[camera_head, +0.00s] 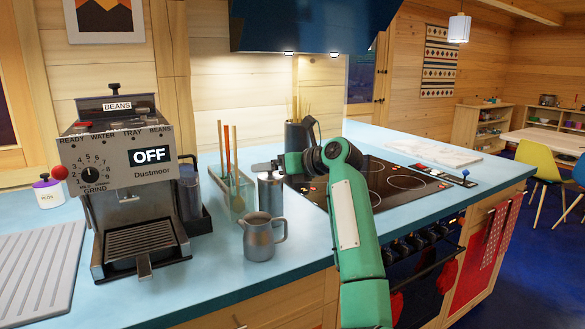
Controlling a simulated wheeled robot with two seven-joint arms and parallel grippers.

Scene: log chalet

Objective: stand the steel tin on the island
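A steel tin (270,193), a plain grey cylinder, is upright over the blue worktop (310,240), behind a steel milk jug (262,238). The jug hides its lower edge, so I cannot tell whether it touches the worktop. My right gripper (264,167), on the green arm coming up from the bottom, is at the top of the tin. Its fingers point left and partly cover the tin's top. I cannot tell whether they are closed on it. My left gripper is not in view.
A coffee machine (125,175) stands at left beside a ribbed drainer (38,265). A glass holder with wooden utensils (236,190) is just left of the tin. A black hob (385,185) lies right. The worktop's front strip right of the jug is bare.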

